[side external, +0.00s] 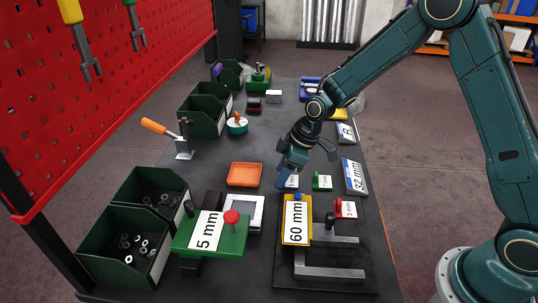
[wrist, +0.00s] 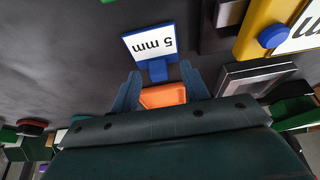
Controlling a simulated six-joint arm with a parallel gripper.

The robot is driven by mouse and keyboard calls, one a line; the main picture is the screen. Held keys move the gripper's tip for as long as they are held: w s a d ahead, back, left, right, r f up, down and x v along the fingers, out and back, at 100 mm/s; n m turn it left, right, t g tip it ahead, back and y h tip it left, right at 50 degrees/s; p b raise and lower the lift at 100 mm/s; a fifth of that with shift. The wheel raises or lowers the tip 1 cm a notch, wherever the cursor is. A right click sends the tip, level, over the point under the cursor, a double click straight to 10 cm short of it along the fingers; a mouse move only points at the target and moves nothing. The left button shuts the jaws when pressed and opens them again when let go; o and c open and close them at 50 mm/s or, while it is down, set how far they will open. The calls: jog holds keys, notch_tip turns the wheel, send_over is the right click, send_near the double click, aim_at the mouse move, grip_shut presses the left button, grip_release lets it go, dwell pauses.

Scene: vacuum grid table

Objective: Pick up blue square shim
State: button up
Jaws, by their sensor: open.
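The blue square shim (wrist: 151,42) has a white label reading 5 mm and a small blue grip block on its near side in the wrist view. In the side view the shim (side external: 293,182) lies on the dark table, partly hidden by my gripper. My gripper (side external: 284,179) points down at it from above and slightly to its left. In the wrist view my gripper (wrist: 160,72) is open, with its two blue fingers on either side of the grip block. I cannot tell whether the fingers touch it.
A small green shim (side external: 322,182) and a 32 mm block (side external: 355,177) lie to the right. In front are a yellow 60 mm block (side external: 296,220) and a red shim (side external: 345,208). An orange tray (side external: 244,174) sits left, with green bins (side external: 125,246) along the edge.

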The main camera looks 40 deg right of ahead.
dwell(0.4)
grip_shut()
jog(key=shift+r, duration=0.2)
notch_tip(320, 180, up, 20)
jog(key=shift+f, duration=0.15)
dwell(0.6)
dwell(0.4)
